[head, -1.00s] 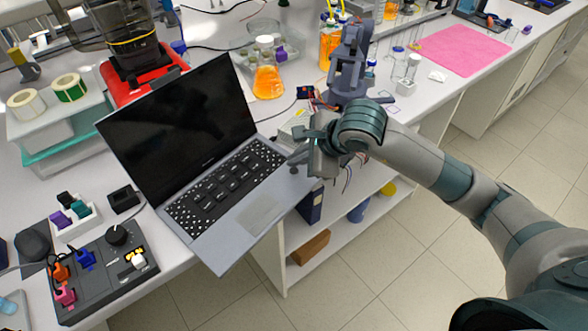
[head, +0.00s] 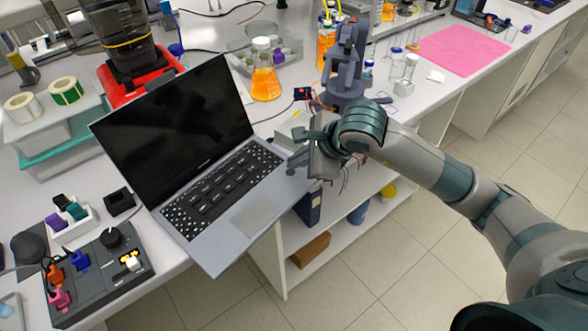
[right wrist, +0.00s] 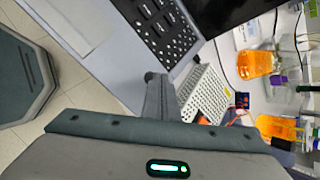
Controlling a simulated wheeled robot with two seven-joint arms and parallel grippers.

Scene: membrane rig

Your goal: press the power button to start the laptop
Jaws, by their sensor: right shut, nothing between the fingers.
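The laptop (head: 238,219) stands open on the bench with a dark screen (head: 178,133). Its keyboard (head: 222,188) is black with white marks, and its front corner overhangs the bench edge. My right gripper (head: 292,165) is at the laptop's right side, close to the keyboard's upper right end. In the right wrist view the shut fingers (right wrist: 157,88) point toward the laptop's edge, beside the keyboard (right wrist: 160,25). I cannot tell whether the fingertips touch the laptop. I cannot make out the power button. My left gripper is not in view.
A pale perforated box (right wrist: 205,95) lies close beside my right fingers. A small grey robot arm (head: 345,65) and an orange flask (head: 265,80) stand behind. A dark control box (head: 98,280) sits left of the laptop. Open shelves lie below the bench edge.

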